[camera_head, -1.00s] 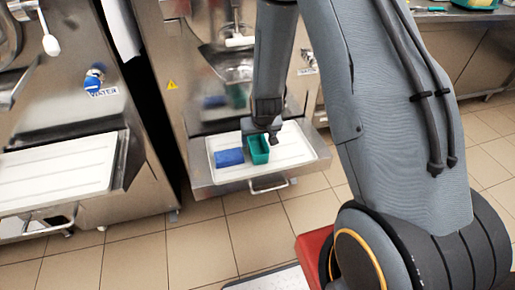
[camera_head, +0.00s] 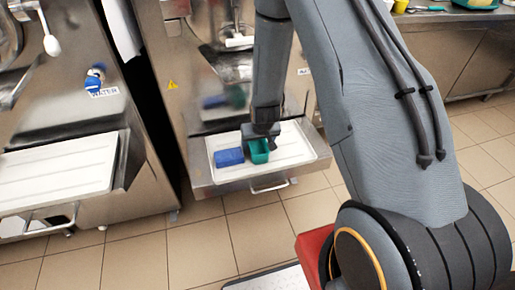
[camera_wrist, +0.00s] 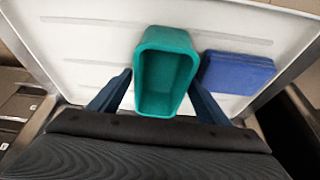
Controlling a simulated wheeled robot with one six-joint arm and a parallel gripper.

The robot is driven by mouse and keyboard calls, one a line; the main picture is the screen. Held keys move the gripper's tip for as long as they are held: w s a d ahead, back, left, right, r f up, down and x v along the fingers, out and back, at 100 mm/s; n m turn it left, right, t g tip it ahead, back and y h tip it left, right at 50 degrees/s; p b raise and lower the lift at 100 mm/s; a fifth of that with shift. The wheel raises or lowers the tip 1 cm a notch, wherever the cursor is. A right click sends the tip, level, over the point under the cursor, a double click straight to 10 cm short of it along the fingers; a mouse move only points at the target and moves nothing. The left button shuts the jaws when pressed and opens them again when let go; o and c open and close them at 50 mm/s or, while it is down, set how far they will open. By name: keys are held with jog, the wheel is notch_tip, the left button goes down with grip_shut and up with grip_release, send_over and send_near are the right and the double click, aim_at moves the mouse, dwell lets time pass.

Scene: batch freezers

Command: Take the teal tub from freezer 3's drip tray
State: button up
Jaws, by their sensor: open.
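The teal tub (camera_head: 259,152) stands upright on the white drip tray (camera_head: 297,148) of the middle freezer. In the wrist view the tub (camera_wrist: 166,72) is open-topped and empty. My gripper (camera_head: 262,139) is right over the tub in the head view and hides part of it. In the wrist view my gripper (camera_wrist: 160,92) is open, with one dark blue finger on each side of the tub's near end. A gap shows on the left; on the right the finger is close to the wall, and I cannot tell if it touches.
Another freezer with a white tray (camera_head: 60,172) stands at left. The tiled floor (camera_head: 215,235) in front is clear.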

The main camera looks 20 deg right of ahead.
dwell(0.3)
jog(key=c, duration=1)
